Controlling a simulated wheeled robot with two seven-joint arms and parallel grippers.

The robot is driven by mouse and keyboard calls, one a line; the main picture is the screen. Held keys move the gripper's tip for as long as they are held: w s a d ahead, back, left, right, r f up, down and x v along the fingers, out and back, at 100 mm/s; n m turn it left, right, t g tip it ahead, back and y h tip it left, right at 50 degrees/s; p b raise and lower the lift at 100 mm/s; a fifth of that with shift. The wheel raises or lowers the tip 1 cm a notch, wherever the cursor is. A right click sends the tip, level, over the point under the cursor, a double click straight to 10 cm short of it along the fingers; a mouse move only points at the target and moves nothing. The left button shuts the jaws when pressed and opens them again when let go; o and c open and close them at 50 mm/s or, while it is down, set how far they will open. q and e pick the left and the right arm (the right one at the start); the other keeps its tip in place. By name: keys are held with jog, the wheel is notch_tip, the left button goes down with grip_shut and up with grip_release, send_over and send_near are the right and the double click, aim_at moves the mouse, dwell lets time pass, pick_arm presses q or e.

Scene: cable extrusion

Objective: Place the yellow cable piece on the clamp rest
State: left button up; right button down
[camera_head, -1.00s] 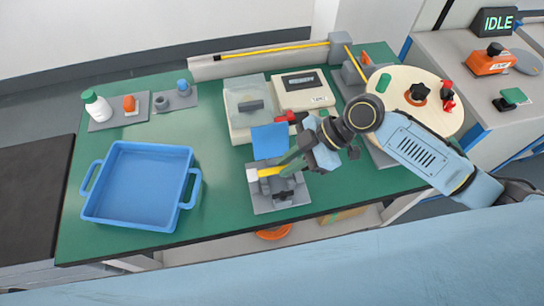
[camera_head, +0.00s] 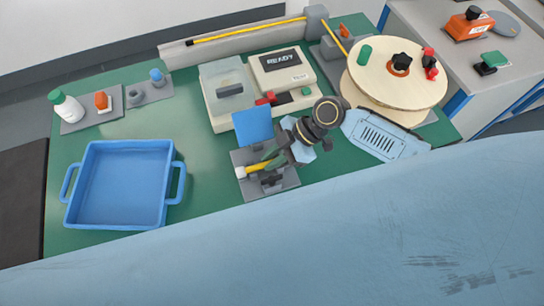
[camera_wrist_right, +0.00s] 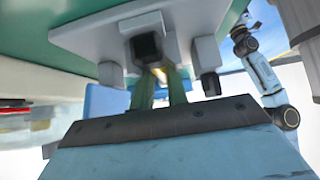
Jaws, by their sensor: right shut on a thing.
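The yellow cable piece (camera_head: 256,168), with a white end at its left, is at the grey clamp rest (camera_head: 288,183). My right gripper (camera_head: 271,161) is shut on the cable piece from the right, with its green fingers over the rest. In the right wrist view, the green fingers (camera_wrist_right: 160,90) reach up to the grey fixture, and a bit of yellow cable (camera_wrist_right: 158,73) shows between them. Whether the cable touches the rest's supports is hidden by the gripper. My left gripper is not in view.
A blue panel (camera_head: 253,126) stands behind the rest. A machine (camera_head: 282,76) with a READY screen is further back. A blue tray (camera_head: 120,187) is at left, a cable reel (camera_head: 392,79) at right. Green table is clear between tray and rest.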

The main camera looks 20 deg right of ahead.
jog(key=c, duration=1.4)
grip_release()
jog(key=shift+r, duration=0.1)
jog(key=v, duration=1.2)
